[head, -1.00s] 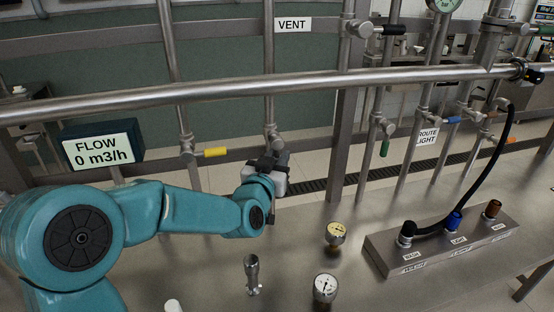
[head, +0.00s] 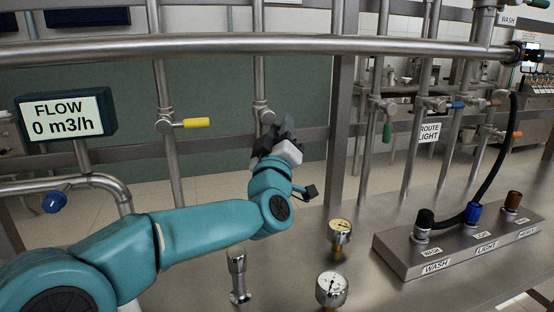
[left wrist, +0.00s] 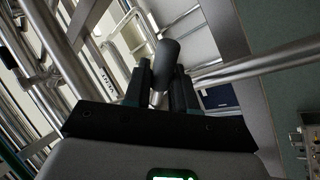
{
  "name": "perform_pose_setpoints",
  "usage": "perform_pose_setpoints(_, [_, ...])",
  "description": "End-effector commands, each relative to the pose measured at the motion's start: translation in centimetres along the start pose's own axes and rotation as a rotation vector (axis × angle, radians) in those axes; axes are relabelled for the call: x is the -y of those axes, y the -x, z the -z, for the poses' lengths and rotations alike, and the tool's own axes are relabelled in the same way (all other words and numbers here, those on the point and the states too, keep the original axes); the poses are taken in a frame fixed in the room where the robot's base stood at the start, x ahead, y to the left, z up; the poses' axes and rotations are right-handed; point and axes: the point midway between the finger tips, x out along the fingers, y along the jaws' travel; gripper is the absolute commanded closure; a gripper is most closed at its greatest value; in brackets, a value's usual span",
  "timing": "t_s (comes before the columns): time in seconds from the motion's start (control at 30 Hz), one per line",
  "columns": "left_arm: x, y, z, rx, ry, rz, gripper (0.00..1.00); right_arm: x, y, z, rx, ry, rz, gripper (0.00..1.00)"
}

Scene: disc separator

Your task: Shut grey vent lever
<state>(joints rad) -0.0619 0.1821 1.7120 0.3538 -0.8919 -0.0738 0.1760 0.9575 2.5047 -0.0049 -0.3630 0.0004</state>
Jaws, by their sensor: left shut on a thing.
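The vent valve (head: 264,114) sits on a vertical steel pipe behind my left gripper in the head view. My left gripper (head: 282,138) is right below and beside this valve, pointing up and away. In the left wrist view the dark grey lever (left wrist: 167,53) stands between the two black fingers of my left gripper (left wrist: 160,80), which are shut on it. The lever's end sticks out past the fingertips. In the head view the fingers hide most of the lever. My right gripper is in neither view.
A thick horizontal pipe (head: 200,45) crosses above. A yellow-handled valve (head: 197,123) is left of the vent valve. Two gauges (head: 340,232) (head: 332,289) and a hose block (head: 390,252) stand on the steel bench to the right. The flow display (head: 66,114) reads 0 m3/h.

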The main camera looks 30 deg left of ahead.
Motion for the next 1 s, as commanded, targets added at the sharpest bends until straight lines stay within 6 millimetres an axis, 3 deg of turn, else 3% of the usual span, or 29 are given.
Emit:
perform_pose_setpoints(0.03, [0.2,0.2,-0.6,-0.026,0.039,-0.003,1.00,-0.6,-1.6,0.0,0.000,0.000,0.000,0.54])
perform_pose_setpoints(0.3, [-0.9,-0.5,-0.2,-0.169,0.252,-0.003,1.00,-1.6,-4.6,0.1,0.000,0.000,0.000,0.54])
perform_pose_setpoints(1.0, [-2.5,-1.7,1.3,-0.428,0.639,-0.003,1.00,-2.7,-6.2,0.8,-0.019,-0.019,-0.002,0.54])
